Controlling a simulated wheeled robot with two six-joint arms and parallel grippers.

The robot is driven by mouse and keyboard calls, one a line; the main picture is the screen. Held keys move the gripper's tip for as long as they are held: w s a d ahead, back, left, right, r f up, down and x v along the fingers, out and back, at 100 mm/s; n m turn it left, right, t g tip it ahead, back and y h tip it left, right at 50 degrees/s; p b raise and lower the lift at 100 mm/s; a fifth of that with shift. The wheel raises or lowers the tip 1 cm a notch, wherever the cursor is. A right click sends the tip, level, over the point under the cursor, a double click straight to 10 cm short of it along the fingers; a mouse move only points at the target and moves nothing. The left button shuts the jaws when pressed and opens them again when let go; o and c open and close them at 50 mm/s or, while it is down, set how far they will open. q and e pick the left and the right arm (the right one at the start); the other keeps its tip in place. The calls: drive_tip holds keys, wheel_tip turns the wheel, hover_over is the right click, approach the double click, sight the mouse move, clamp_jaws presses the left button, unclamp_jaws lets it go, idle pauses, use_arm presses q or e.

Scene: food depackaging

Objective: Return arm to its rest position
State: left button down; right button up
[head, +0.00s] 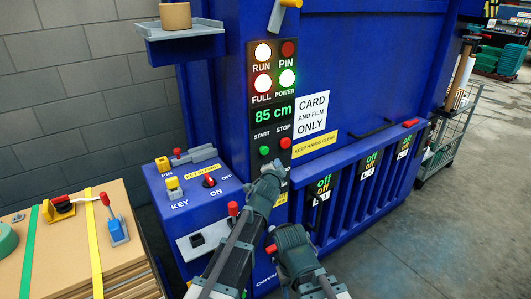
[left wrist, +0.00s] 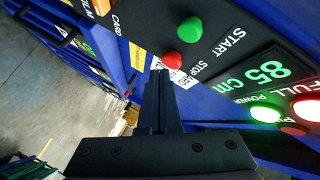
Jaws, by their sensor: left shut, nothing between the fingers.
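My left gripper (head: 270,170) is in front of the blue machine's control panel (head: 272,125), just below the green start button (head: 264,151) and red stop button (head: 285,142). In the left wrist view, my left gripper (left wrist: 160,78) is shut and empty. Its fingers point toward the panel beside the red stop button (left wrist: 190,30). Whether the tips touch the panel is unclear. Part of my right arm shows low in the middle of the head view, but its fingers cannot be made out.
A blue key box (head: 190,205) stands left of the panel. A stack of cardboard (head: 75,250) with straps and tools is at the lower left. A small shelf (head: 180,30) juts out above. A wire cart (head: 450,130) and open floor lie right.

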use_arm(q)
drive_tip(key=s+a+f+n+g+y, duration=0.2)
drive_tip(key=s+a+f+n+g, duration=0.5)
drive_tip(key=s, duration=0.4)
drive_tip(key=s+a+f+n+g+y, duration=0.1)
drive_tip(key=s+a+f+n+g, duration=0.3)
drive_tip(key=s+a+f, duration=0.65)
drive_tip(key=s+n+g, duration=0.2)
drive_tip(key=s+g, duration=0.2)
drive_tip(key=s, duration=0.6)
drive_tip(key=s+d+f+m+b, duration=0.1)
drive_tip(key=s+d+m, duration=0.2)
drive_tip(key=d, duration=0.8)
drive_tip(key=s, duration=0.2)
drive_tip(key=shift+s+d+m+b, duration=0.15)
drive_tip(key=shift+s+m+b, duration=0.15)
idle(3.2)
